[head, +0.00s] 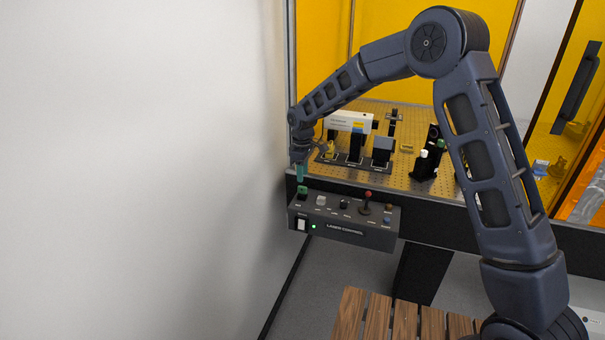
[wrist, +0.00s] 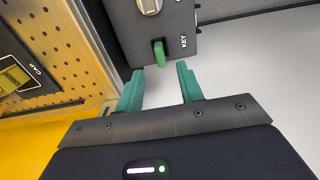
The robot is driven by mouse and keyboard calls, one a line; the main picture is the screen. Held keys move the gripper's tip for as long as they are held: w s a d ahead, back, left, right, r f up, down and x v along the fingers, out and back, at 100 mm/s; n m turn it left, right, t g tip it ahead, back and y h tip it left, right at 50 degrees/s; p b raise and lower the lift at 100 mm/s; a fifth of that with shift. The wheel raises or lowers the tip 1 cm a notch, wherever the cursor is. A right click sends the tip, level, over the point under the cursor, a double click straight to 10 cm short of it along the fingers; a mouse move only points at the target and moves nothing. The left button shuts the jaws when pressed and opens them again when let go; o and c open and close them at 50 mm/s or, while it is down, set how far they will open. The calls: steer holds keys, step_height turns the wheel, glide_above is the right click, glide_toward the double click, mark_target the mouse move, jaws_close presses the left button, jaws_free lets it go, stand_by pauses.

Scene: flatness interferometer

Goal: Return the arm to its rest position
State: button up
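My arm reaches from the lower right up and over to the left in the head view. My gripper (head: 300,172) points down just above the left end of the grey laser control box (head: 345,235). In the wrist view, the two teal fingers of my gripper (wrist: 160,88) stand apart with nothing between them. A green key (wrist: 159,52), beside the label KEY, sits in the box just beyond the fingertips; it also shows below the gripper in the head view (head: 302,191). The fingers do not appear to touch it.
The control box carries a red-topped lever (head: 367,196) and several knobs. Behind it, a perforated optical table (head: 408,182) holds a white laser unit (head: 348,121) and several black mounts. A white wall (head: 140,170) stands at left. A slatted wooden surface (head: 405,318) lies below.

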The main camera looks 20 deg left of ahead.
steer(key=d+r+m+t, duration=0.1)
steer(key=d+r+m, duration=0.2)
steer(key=d+r, duration=0.6)
steer(key=d+r+m, duration=0.2)
steer(key=d+r, duration=0.2)
steer(key=d, duration=0.9)
steer(key=d+r+m+t, duration=0.1)
steer(key=d+r+m, duration=0.2)
steer(key=d+r, duration=0.6)
steer(key=s+d+r+m+t, duration=0.1)
steer(key=s+d+m, duration=0.3)
steer(key=d, duration=0.5)
steer(key=s+d+r+m, duration=0.1)
steer(key=s+d, duration=0.4)
steer(key=d, duration=0.5)
steer(key=s+d+f+m+t, duration=0.1)
steer(key=s+d+f+m, duration=0.1)
steer(key=s+d+m, duration=0.3)
steer(key=s+d, duration=0.4)
steer(key=s, duration=0.4)
steer(key=shift+d+f+t, duration=0.25)
steer(key=shift+t, duration=0.05)
steer(key=shift+c, duration=0.5)
